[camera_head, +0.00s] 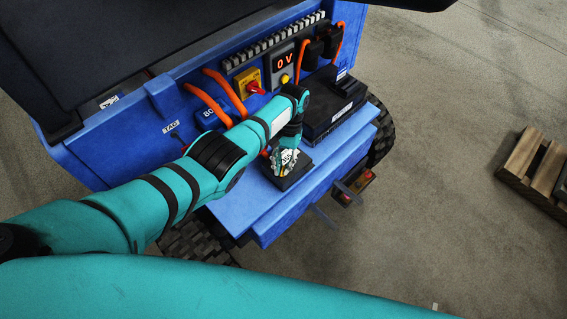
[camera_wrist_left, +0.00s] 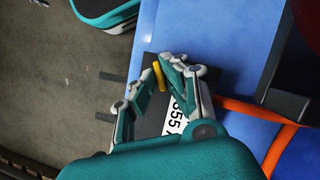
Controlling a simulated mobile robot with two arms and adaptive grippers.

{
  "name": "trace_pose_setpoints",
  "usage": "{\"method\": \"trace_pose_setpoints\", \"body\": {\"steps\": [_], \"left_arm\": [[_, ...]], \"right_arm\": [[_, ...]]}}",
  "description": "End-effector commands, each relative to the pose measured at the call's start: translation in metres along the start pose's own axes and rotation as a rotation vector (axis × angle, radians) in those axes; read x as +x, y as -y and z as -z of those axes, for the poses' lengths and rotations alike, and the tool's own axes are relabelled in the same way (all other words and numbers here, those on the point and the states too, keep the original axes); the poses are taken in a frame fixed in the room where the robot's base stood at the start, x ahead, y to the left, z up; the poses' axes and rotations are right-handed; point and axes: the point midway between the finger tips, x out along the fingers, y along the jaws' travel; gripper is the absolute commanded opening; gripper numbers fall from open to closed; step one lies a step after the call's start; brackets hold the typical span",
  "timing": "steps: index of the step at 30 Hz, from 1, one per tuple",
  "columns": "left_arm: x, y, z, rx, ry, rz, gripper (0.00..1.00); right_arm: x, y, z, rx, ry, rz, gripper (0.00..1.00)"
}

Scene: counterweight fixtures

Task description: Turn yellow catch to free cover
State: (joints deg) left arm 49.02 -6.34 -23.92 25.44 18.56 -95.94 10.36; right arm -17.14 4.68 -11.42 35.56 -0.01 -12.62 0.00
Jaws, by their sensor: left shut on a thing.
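The yellow catch (camera_wrist_left: 158,76) is a small yellow bar on a dark box-like cover (camera_wrist_left: 153,122) with a white number label, seen in the left wrist view. My left gripper (camera_wrist_left: 161,78) is shut on the catch, one fingertip on each side of it. In the head view my left gripper (camera_head: 284,160) reaches down onto the dark cover (camera_head: 296,178), which sits on the blue ledge (camera_head: 262,192). The catch is mostly hidden by the gripper there. My right gripper is not in view.
A larger black box (camera_head: 330,105) stands on the ledge behind the cover. A wooden pallet (camera_head: 540,165) lies at right on open floor.

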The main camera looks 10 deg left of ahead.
Motion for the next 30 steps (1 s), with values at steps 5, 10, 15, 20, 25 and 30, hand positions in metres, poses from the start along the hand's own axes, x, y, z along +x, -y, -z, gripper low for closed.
{"method": "trace_pose_setpoints", "body": {"steps": [5,10,15,20,25,30], "left_arm": [[-0.002,0.001,-0.001,-0.119,-0.001,-0.051,0.0],[-0.002,0.001,0.0,-0.205,-0.002,-0.087,0.0],[-0.002,0.002,0.0,-0.257,-0.002,-0.109,0.0],[-0.001,0.002,0.0,-0.281,-0.002,-0.117,0.0],[-0.001,0.002,0.0,-0.286,-0.002,-0.119,0.0],[-0.001,0.002,0.0,-0.285,-0.003,-0.119,0.0]], "right_arm": [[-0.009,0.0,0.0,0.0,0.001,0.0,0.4],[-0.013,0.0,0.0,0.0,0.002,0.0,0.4],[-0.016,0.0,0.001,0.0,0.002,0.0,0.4],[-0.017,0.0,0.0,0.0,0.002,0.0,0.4],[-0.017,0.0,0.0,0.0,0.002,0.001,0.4],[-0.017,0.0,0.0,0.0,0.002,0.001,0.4]]}}
